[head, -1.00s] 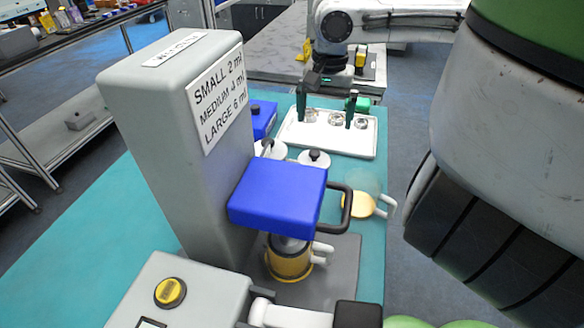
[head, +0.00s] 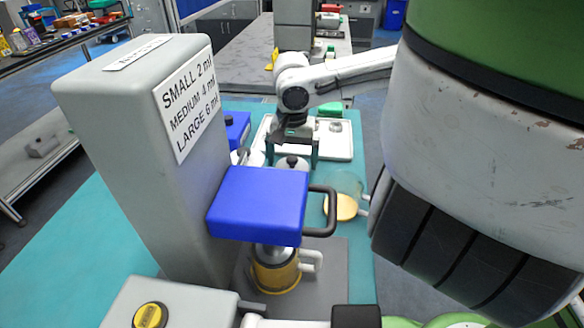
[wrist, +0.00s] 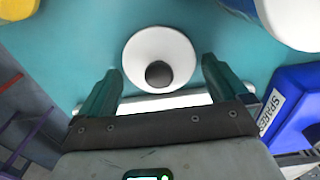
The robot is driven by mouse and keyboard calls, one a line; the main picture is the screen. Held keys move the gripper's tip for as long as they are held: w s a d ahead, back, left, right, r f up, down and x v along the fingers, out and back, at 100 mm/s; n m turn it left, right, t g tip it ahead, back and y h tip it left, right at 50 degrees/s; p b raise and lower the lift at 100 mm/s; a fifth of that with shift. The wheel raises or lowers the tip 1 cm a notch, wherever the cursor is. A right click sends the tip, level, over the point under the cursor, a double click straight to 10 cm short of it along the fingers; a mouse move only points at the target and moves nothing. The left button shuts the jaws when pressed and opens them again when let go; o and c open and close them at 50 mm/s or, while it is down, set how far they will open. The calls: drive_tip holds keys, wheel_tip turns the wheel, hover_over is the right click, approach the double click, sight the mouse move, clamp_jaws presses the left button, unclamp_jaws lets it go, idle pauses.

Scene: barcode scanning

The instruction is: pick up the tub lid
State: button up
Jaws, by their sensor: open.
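A round white lid with a black knob (head: 291,163) stands on the teal mat behind the blue press head. It also shows in the wrist view (wrist: 140,52), near the picture's middle. I cannot tell whether a tub is under it. My gripper (head: 294,158) hangs over this lid with its green fingers apart. In the wrist view the open fingers (wrist: 160,83) lie to the left and right of the knob, with nothing between them touching. A second white round top (head: 250,158) is to its left, partly hidden by the press.
A grey column with a volume sign (head: 120,130) and a blue press head (head: 258,203) stand in front. A white tray (head: 333,127) lies behind the lid. A blue spares bin (wrist: 290,108) is at the right in the wrist view. A glass vessel with yellow contents (head: 343,207) stands nearby.

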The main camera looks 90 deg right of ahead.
drive_tip(key=shift+f, duration=0.3)
drive_tip(key=shift+c, duration=0.3)
drive_tip(key=c, duration=0.8)
drive_tip(key=shift+r, duration=0.15)
